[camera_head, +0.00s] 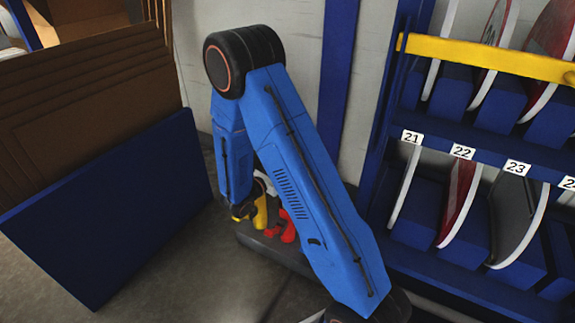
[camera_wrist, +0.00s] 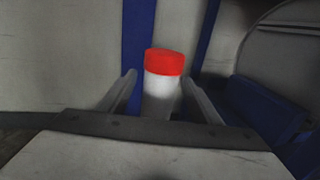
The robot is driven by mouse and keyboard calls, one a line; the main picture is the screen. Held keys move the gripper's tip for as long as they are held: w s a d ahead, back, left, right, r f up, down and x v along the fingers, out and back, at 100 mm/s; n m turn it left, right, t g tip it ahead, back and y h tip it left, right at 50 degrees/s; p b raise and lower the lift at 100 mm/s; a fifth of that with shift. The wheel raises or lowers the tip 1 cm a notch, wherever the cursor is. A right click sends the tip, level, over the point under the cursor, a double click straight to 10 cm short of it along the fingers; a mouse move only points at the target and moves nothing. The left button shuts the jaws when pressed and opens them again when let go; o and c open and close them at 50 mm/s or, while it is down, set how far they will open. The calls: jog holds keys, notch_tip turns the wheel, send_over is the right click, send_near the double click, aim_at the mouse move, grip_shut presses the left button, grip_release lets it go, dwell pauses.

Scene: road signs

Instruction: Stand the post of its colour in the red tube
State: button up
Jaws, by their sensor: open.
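A white post with a red top (camera_wrist: 163,80) stands upright between the two fingers of my gripper (camera_wrist: 158,78) in the wrist view. The fingers are open, with one on each side of it, and its lower part is hidden behind the gripper body. In the head view a red tube (camera_head: 288,228) shows low on a dark base, partly behind my arm. My wrist end is just left of it. My fingers and the post cannot be made out clearly there.
A yellow piece (camera_head: 260,212) stands left of the red tube on the dark base (camera_head: 262,243). A blue rack (camera_head: 465,130) with signs in numbered slots is at the right. Brown boards behind a blue panel (camera_head: 115,210) stand at the left. Bare floor shows between.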

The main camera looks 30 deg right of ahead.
jog(key=shift+a, duration=0.1)
jog(key=v, duration=1.7)
jog(key=shift+s+a, duration=0.1)
jog(key=s+d+r+m+g+y, duration=0.35)
jog(key=s+d+r+m, duration=0.2)
jog(key=s, duration=0.25)
jog(key=s+d+r+m+g+y, duration=0.3)
jog(key=s+d+r+m+g, duration=0.2)
jog(key=s+d+m, duration=0.15)
jog(key=s+a+r+m+t+y, duration=0.3)
jog(key=s+r+m+y, duration=0.1)
jog(key=s, duration=0.3)
jog(key=s+a+r+m+t+y, duration=0.2)
jog(key=s+r+m+t+y, duration=0.1)
jog(key=s+r+m+y, duration=0.2)
jog(key=shift+s+a+r+m+y, duration=0.2)
jog(key=shift+s+a+m+y, duration=0.2)
jog(key=shift+s+m+y, duration=0.45)
